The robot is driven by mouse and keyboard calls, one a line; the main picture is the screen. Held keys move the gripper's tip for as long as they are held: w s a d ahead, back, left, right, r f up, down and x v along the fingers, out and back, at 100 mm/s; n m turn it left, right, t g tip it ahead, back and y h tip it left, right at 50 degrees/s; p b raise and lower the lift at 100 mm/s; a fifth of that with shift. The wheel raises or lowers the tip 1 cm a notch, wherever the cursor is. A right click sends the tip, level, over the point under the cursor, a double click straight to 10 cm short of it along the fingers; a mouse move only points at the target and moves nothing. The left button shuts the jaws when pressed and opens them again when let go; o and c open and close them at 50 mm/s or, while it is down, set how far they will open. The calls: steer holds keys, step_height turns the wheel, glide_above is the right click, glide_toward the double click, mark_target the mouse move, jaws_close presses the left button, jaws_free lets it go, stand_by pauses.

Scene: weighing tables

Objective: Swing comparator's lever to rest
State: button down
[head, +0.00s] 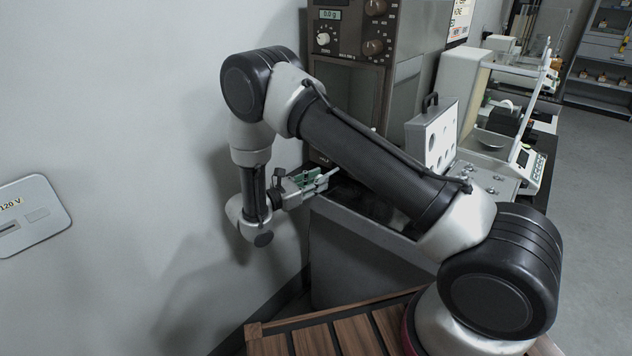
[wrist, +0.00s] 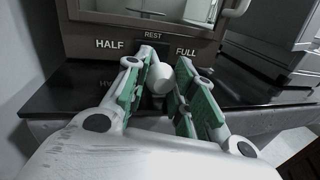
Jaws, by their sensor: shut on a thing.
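The comparator (head: 350,62) is a tall brown cabinet with knobs and a small display, against the wall behind my arm. Its lower front panel (wrist: 75,42) in the wrist view carries the labels HALF, REST and FULL. The lever's pale rounded knob (wrist: 160,80) shows between the green-padded fingers, below the REST label. My gripper (wrist: 165,66) is shut on this lever, close to the panel; the lever's root is partly hidden, so its exact setting is hard to tell. In the head view my gripper (head: 322,179) reaches the cabinet's lower front.
A dark glossy bench top (wrist: 85,86) lies under the gripper. A silver case (head: 433,135) and a white balance (head: 528,165) stand to the right. A wall plate (head: 35,215) is on the left; a slatted wooden platform (head: 310,338) is in front.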

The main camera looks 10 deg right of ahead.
steer(key=shift+a, duration=0.1)
steer(key=c, duration=1.1)
jaws_free()
steer(key=v, duration=1.2)
